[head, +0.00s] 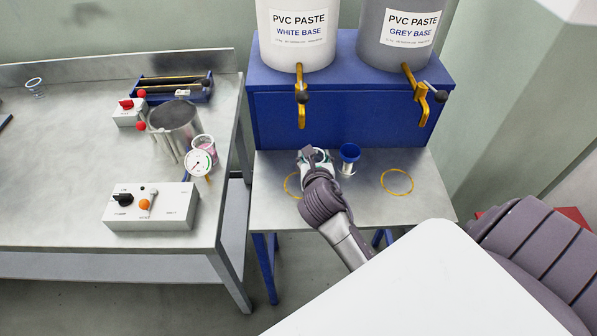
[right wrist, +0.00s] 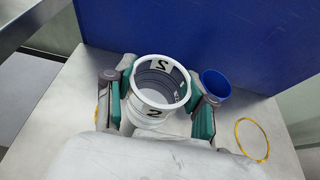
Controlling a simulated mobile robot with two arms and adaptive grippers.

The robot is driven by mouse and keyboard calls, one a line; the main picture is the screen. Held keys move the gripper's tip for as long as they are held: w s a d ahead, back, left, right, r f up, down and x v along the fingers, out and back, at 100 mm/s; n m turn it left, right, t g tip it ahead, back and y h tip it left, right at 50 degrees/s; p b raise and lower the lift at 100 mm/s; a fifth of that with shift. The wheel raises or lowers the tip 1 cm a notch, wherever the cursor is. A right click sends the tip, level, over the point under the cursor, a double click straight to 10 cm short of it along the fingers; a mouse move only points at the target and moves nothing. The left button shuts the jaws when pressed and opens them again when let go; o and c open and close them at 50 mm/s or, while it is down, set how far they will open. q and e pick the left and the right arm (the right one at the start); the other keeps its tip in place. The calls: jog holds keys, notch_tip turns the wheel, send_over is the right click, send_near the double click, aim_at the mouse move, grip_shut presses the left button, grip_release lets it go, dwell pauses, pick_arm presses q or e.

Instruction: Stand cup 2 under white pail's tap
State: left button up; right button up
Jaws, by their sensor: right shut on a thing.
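My right gripper (head: 314,158) is shut on cup 2 (right wrist: 152,92), a white cup with a grey inside and a "2" label. The wrist view shows a finger on each side of it, and the cup looks upright. In the head view the gripper hides most of the cup. The white pail (head: 297,35) stands on the blue stand, and its yellow tap (head: 301,100) hangs in front. A yellow ring (head: 289,186) on the metal shelf below is partly hidden by my gripper. I cannot tell whether the cup touches the shelf. My left gripper is not in view.
A blue cup (head: 349,158) stands close to the right of my gripper. The grey pail (head: 399,30) has its own tap (head: 421,98) and a bare yellow ring (head: 397,181). The blue stand (head: 345,120) rises behind. A bench (head: 70,180) with a control box and pot is left.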

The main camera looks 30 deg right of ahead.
jog(key=f, duration=0.1)
jog(key=w+a+f, duration=0.1)
jog(key=f, duration=0.1)
jog(key=w+a+f+b, duration=0.1)
jog(key=f, duration=0.1)
jog(key=shift+w+a+f, duration=0.1)
jog(key=shift+a+f, duration=0.05)
jog(key=shift+f, duration=0.25)
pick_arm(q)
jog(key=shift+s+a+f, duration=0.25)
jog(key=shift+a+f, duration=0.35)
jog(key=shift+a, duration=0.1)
pick_arm(e)
jog(key=shift+f, duration=0.1)
jog(key=o, duration=1.1)
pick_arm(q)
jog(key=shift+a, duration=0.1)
